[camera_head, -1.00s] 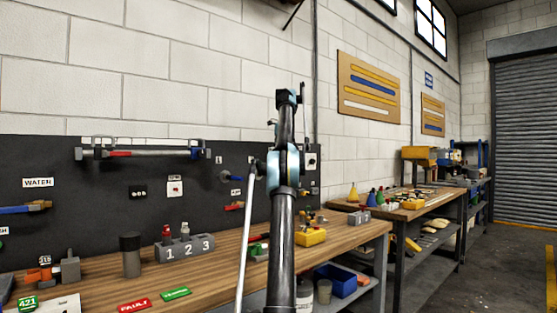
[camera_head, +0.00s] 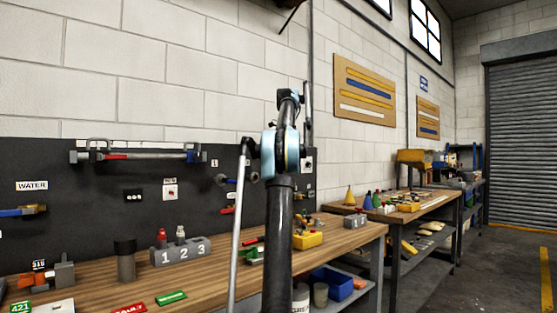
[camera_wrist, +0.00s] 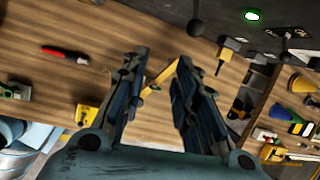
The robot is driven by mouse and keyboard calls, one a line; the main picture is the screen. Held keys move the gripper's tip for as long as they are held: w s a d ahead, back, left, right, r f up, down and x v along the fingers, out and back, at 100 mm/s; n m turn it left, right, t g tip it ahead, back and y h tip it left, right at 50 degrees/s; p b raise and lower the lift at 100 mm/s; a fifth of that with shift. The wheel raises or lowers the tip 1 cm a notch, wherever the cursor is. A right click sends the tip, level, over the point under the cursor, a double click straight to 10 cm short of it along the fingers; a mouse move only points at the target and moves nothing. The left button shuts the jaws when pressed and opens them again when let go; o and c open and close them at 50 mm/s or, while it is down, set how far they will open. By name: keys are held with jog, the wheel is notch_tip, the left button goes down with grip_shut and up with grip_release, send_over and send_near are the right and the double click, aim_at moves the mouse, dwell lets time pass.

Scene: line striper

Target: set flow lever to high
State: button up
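I cannot tell for certain which part is the flow lever. In the head view, small levers sit on the dark wall panel (camera_head: 90,235), among them a blue-handled valve (camera_head: 22,211) under the WATER label and a red lever (camera_head: 228,210) partly beside my arm. My gripper (camera_wrist: 157,68) shows in the wrist view with its two dark fingers apart and nothing clearly held. A thin yellow strip (camera_wrist: 163,74) shows between and beyond the fingers; whether they touch it is unclear. In the head view, my arm hides part of the panel and bench.
The wooden bench (camera_head: 215,262) carries a grey 1-2-3 block (camera_head: 180,252), a dark cylinder (camera_head: 125,260) and a yellow block (camera_head: 308,239). A red-handled tool (camera_wrist: 65,54) lies on the wood in the wrist view. A second bench (camera_head: 428,206) stands at right, with open floor beyond.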

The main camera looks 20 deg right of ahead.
jog(key=shift+s+d, duration=0.1)
jog(key=shift+s, duration=2.15)
